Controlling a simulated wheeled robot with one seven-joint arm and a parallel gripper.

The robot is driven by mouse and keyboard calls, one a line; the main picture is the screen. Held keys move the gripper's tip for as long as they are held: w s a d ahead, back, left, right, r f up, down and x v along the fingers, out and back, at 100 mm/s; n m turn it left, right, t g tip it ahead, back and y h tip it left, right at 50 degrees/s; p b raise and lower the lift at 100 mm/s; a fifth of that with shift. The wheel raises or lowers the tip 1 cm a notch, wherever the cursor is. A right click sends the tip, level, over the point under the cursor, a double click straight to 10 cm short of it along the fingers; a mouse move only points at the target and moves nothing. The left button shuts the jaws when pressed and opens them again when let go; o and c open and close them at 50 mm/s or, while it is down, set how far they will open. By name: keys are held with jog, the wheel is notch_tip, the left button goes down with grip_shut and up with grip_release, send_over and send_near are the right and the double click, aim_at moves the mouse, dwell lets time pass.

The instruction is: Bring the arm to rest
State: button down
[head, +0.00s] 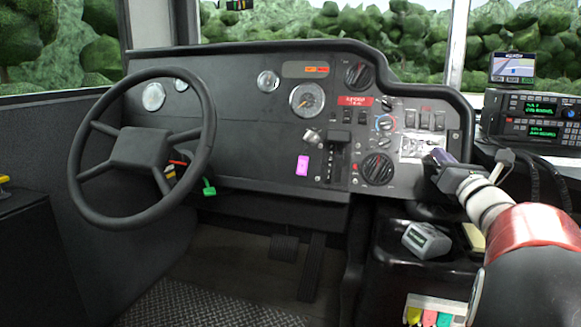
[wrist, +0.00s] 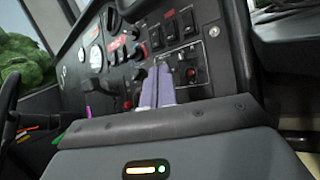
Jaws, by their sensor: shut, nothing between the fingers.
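My gripper (head: 440,157) is at the right end of the dashboard in the head view, with my arm reaching in from the lower right. In the wrist view the two purple-grey fingers of my gripper (wrist: 157,88) lie side by side, shut and empty. They point at the dashboard's switch panel (wrist: 178,40). The fingertips cover part of the panel, and I cannot tell whether they touch it.
The steering wheel (head: 143,147) stands at the left. A key with a pink tag (head: 302,165) hangs from the dashboard. Radios (head: 530,115) and a small screen (head: 513,67) are at the right.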

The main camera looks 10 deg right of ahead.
jog(key=s+a+f+m+g+h, duration=0.2)
jog(key=a+f+m+g, duration=0.2)
jog(key=a+m, duration=0.5)
jog(key=s+a+f+m+g+h, duration=0.2)
jog(key=s+a+f+m+g, duration=0.15)
jog(key=a+m, duration=0.55)
jog(key=s+a+f+m+g+y, duration=0.35)
jog(key=s+a+f+m, duration=0.4)
jog(key=s, duration=0.25)
jog(key=s+a+f+m+g+y, duration=0.3)
jog(key=s+a+f+m+g, duration=0.2)
jog(key=s+a+f+m, duration=0.35)
notch_tip(320, 180, up, 13)
jog(key=s+d+n+p, duration=0.1)
jog(key=p, duration=1.2)
jog(key=shift+f, duration=0.2)
